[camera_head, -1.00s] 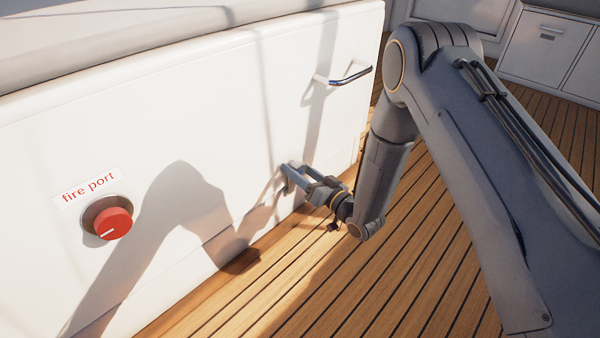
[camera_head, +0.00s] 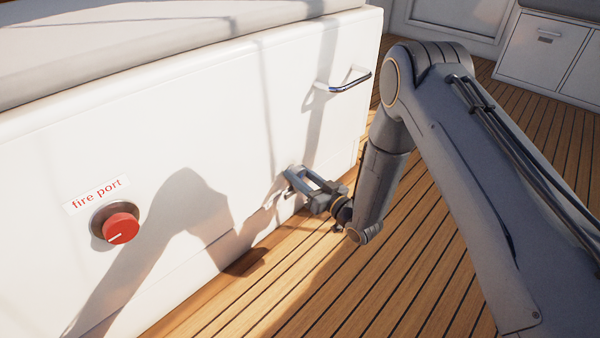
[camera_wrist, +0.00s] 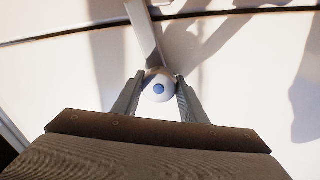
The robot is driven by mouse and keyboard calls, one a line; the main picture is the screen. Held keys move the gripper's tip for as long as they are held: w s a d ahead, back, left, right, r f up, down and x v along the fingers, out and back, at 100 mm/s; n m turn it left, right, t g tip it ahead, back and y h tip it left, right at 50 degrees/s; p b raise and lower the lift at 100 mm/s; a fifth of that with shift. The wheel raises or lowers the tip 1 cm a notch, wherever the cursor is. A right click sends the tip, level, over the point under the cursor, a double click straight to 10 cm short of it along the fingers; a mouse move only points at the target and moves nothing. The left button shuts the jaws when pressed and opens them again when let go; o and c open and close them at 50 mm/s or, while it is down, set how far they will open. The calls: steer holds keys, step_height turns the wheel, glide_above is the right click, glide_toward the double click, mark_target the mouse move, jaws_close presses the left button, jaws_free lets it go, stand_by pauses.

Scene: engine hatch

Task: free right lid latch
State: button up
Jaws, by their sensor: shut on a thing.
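In the wrist view a pale latch lever (camera_wrist: 145,32) runs from the top edge down to a round white end with a blue dot. My gripper (camera_wrist: 160,77) has one finger on each side of this round end and is shut on it. In the head view my gripper (camera_head: 302,180) is low on the white hatch front, to the right of the middle. There the latch is mostly hidden by the fingers, and I cannot make out its shape or which way it points.
The white panel (camera_head: 225,110) carries a red fire port knob (camera_head: 121,228) at the left and a metal handle (camera_head: 350,80) above my gripper. Wooden deck (camera_head: 300,285) lies open in front. White lockers (camera_head: 545,50) stand at the back right.

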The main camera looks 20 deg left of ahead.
steer(key=n+p, duration=0.3)
steer(key=n, duration=0.1)
steer(key=shift+n+y, duration=0.3)
steer(key=n+p, duration=0.2)
steer(key=n, duration=0.2)
steer(key=shift+r+p, duration=0.1)
steer(key=shift+p, duration=0.25)
steer(key=n+p, duration=0.2)
steer(key=n, duration=0.2)
steer(key=shift+n+y, duration=0.3)
steer(key=shift+a+n+g+p, duration=0.1)
steer(key=shift+n+g+p, duration=0.4)
steer(key=shift+n+p, duration=0.75)
steer(key=shift+n, duration=0.45)
steer(key=o, duration=1)
steer(key=shift+o, duration=0.2)
steer(key=p+v, duration=0.2)
steer(key=v, duration=0.5)
steer(key=shift+d, duration=0.4)
